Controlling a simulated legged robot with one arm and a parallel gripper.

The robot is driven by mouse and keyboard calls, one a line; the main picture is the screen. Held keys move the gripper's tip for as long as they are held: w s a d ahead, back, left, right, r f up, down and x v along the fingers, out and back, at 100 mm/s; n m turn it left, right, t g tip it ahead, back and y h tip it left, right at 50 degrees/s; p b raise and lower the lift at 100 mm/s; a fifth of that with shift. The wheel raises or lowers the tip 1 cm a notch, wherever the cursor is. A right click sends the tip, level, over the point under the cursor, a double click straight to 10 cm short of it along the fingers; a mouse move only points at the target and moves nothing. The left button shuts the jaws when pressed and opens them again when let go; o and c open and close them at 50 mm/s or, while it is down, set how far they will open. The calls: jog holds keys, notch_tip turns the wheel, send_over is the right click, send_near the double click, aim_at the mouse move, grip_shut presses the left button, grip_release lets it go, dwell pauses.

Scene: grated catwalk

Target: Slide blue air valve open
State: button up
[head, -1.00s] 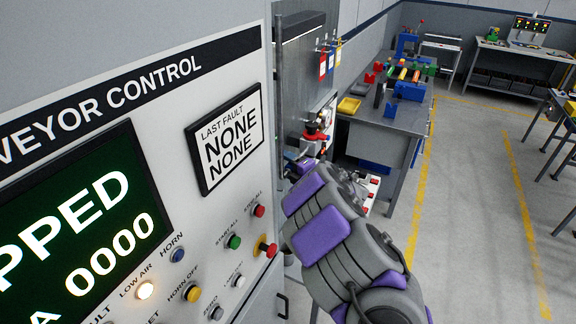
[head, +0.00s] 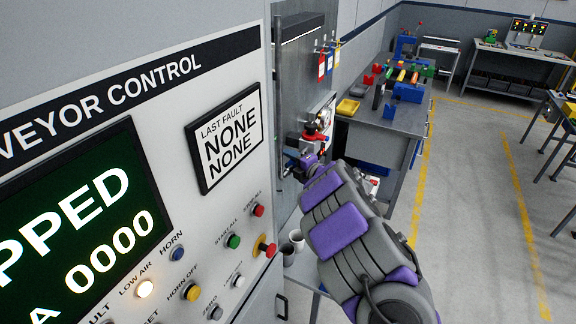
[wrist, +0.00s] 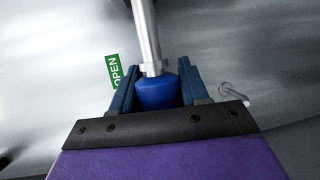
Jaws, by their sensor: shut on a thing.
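The blue air valve (wrist: 156,93) shows in the wrist view as a blue sleeve at the end of a metal pipe (wrist: 146,35). My gripper (wrist: 154,88) is shut on it, with one dark blue finger on each side. A green OPEN label (wrist: 115,70) is just left of the fingers, partly hidden by the left one. In the head view my gripper (head: 306,163) reaches the metal panel behind the control cabinet. The valve itself is too small and hidden there to make out. A red-topped fitting with a round gauge (head: 322,120) is just above my gripper.
The conveyor control cabinet (head: 60,50) fills the left, with several buttons and a red stop knob (head: 266,249) near my arm. The floor at right (head: 470,200) is clear.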

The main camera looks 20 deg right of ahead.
jog(key=shift+w+d+f, duration=0.1)
jog(key=shift+d, duration=0.15)
jog(key=o, duration=1)
jog(key=shift+w+d, duration=0.15)
jog(key=shift+w, duration=0.05)
jog(key=shift+c, duration=0.2)
jog(key=shift+s, duration=0.1)
jog(key=shift+s, duration=0.1)
jog(key=v, duration=1.7)
jog(key=shift+d, duration=0.25)
